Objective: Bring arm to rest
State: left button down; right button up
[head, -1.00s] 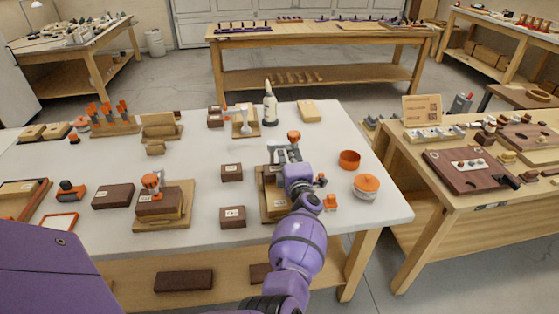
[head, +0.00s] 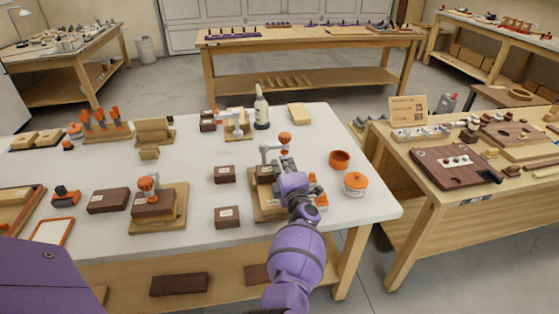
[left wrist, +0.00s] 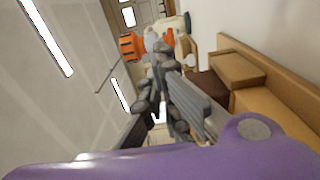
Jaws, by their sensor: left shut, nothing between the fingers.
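My left arm comes up from the bottom of the head view, and its gripper (head: 287,165) is over the wooden fixture (head: 259,208) at the bench's right part. The gripper is small there and partly hidden by my wrist. The left wrist view shows its grey fingers (left wrist: 172,105) shut with nothing between them. A grey toggle clamp with an orange knob (head: 285,138) stands just beyond the gripper. A dark brown block (head: 265,172) lies in the fixture beside the wrist. I cannot tell whether the gripper touches the clamp. My right gripper does not show.
An orange bowl (head: 339,160) and an orange-lidded jar (head: 355,184) stand right of my arm. Dark blocks (head: 227,217) lie left of it. Another fixture with a clamp (head: 157,215) is further left. A second bench (head: 440,195) is at right.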

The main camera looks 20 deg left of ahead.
pick_arm(q)
jog(key=p+v, duration=0.2)
jog(key=v, duration=0.7)
jog(key=w+d+r+m+t+h, duration=0.25)
jog(key=r+m+h, duration=0.2)
jog(key=m, duration=0.25)
jog(key=s+f+m+g+h, duration=0.2)
jog(key=s+f+m, duration=0.4)
jog(key=s, duration=1)
jog(key=s+f+m+g+h+p, duration=0.1)
jog(key=s+f+m, duration=0.5)
jog(key=s, duration=1.1)
jog(key=s+d+f+m+g+h, duration=0.1)
jog(key=s+f+m+g+h, duration=0.2)
jog(key=s+f, duration=0.7)
jog(key=s+m+g, duration=0.2)
jog(key=s+m, duration=0.1)
jog(key=s, duration=0.3)
jog(key=shift+s+f+g, duration=0.35)
jog(key=shift+s, duration=0.05)
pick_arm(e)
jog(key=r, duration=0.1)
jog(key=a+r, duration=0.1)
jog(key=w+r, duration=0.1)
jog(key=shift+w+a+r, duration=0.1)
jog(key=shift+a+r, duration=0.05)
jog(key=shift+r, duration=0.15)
